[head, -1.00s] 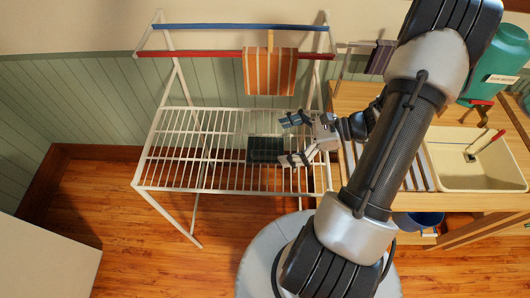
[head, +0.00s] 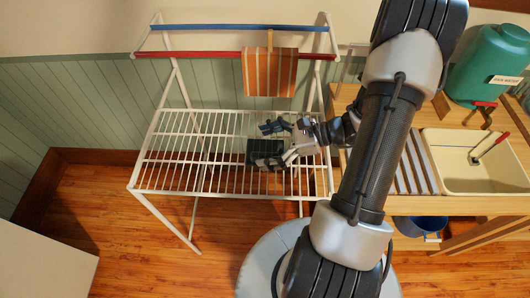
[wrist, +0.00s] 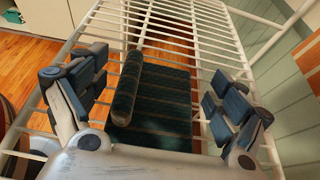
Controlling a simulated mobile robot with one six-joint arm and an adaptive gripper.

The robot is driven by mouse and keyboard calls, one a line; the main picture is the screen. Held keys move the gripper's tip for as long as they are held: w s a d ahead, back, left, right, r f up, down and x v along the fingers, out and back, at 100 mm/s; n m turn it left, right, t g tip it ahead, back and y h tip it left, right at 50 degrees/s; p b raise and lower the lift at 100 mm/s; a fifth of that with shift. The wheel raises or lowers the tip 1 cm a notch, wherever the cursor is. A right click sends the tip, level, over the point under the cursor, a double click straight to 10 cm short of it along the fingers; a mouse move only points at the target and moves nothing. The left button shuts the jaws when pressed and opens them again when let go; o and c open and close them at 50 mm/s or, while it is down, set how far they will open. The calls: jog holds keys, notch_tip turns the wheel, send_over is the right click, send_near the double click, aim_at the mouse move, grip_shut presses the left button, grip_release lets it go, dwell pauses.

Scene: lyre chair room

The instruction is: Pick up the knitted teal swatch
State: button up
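The knitted teal swatch (wrist: 160,95) is dark teal with faint stripes and lies on the white wire shelf of the drying rack. Its left edge in the wrist view is rolled or folded up into a thick ridge. In the head view the swatch (head: 256,146) is partly hidden behind the fingers. My gripper (wrist: 150,96) is open, with one finger on each side of the swatch and the swatch between them. In the head view my gripper (head: 268,145) hovers at the shelf's right part. I cannot tell whether the fingers touch the swatch.
The white drying rack (head: 165,160) has a blue bar and a red bar above, with an orange striped cloth (head: 270,72) hanging there. At right is a wooden counter with a cream sink (head: 465,160) and a teal water container (head: 490,65). The shelf's left part is clear.

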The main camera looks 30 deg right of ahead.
jog(key=c, duration=0.8)
